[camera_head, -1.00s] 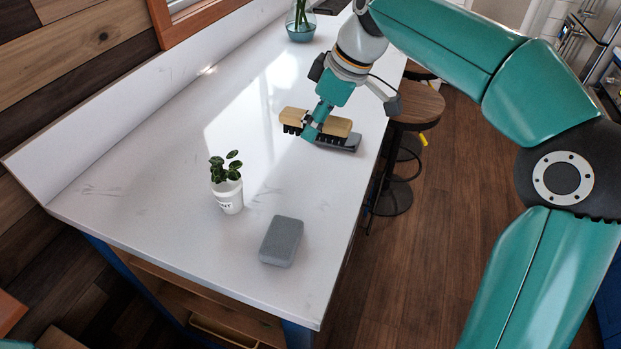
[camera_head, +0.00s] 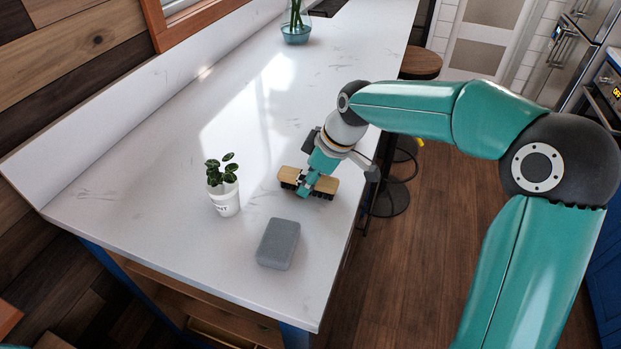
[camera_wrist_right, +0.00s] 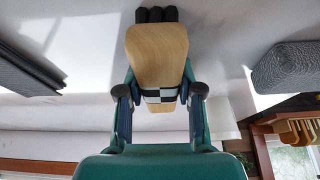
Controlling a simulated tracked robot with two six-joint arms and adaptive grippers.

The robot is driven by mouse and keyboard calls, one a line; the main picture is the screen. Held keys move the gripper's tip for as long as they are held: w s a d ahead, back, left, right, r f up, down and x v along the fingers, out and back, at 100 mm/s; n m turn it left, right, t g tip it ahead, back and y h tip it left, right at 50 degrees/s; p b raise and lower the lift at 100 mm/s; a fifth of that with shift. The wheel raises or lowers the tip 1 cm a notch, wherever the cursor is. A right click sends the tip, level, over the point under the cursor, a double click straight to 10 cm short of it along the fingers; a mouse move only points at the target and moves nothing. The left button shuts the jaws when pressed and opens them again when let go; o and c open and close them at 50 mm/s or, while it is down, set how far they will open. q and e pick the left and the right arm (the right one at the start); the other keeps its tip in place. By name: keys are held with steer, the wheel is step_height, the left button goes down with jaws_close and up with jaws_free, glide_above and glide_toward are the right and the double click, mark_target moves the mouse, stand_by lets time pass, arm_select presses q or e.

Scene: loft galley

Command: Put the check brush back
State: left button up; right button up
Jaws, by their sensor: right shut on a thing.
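The check brush (camera_head: 325,186) has a pale wooden back, dark bristles and a black-and-white checkered band, which shows in the right wrist view (camera_wrist_right: 160,96). My right gripper (camera_head: 305,188) is shut on the middle of the brush. The bristles face down, close to the white counter; I cannot tell whether they touch it. A dark grey ribbed pad (camera_wrist_right: 28,72) shows at the left of the right wrist view, apart from the brush; my right arm hides it in the head view. My left gripper is not in view.
A grey block (camera_head: 278,243) lies near the counter's (camera_head: 150,215) front edge. A small plant in a white pot (camera_head: 224,198) stands left of the brush. A glass vase (camera_head: 296,33) stands far back. Stools (camera_head: 420,62) are beyond the right edge. The counter's left part is clear.

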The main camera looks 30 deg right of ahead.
steer(key=o, duration=1.1)
steer(key=v, duration=1.2)
steer(key=shift+b, duration=0.35)
